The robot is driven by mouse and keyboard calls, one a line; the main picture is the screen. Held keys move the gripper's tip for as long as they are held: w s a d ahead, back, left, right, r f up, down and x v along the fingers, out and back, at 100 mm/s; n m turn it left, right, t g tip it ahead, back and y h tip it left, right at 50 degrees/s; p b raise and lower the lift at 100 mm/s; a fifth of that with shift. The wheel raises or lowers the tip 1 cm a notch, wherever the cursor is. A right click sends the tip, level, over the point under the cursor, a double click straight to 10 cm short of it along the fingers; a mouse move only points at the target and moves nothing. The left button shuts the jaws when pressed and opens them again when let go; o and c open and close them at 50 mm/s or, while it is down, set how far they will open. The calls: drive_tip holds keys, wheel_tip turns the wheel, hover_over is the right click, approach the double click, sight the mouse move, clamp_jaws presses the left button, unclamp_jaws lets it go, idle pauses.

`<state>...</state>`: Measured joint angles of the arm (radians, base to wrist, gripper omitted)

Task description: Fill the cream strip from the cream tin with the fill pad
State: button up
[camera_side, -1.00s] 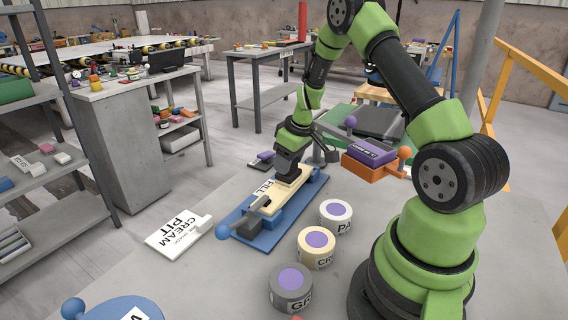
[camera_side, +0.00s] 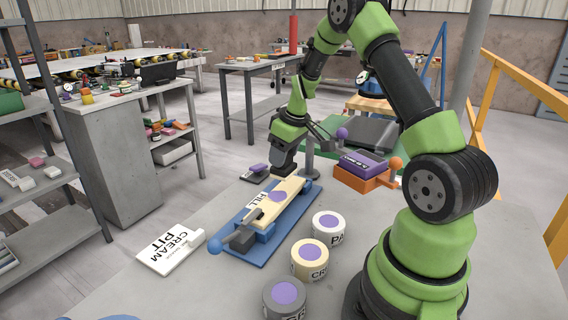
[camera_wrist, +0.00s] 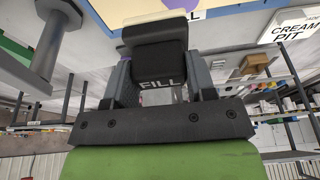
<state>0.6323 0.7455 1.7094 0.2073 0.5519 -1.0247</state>
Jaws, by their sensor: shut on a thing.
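The cream strip (camera_side: 292,186) lies in a blue clamp board (camera_side: 262,246), with a FILL label and a round purple patch (camera_side: 278,196) on its top. My gripper (camera_side: 284,168) is above the far part of the strip, shut on the dark fill pad (camera_wrist: 160,58), which reads FILL in the wrist view. The pad appears clear of the strip; its underside is hidden. The cream tin (camera_side: 310,262), marked CR, stands right of the board with a purple disc on top.
A PA tin (camera_side: 329,228) and a grey GR tin (camera_side: 285,300) flank the cream tin. A CREAM PIT card (camera_side: 170,250) lies left. Behind are a purple block on an orange base (camera_side: 362,178) and a small purple-topped pad (camera_side: 257,170).

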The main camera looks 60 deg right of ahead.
drive_tip(key=shift+r, duration=0.75)
drive_tip(key=shift+r, duration=1.5)
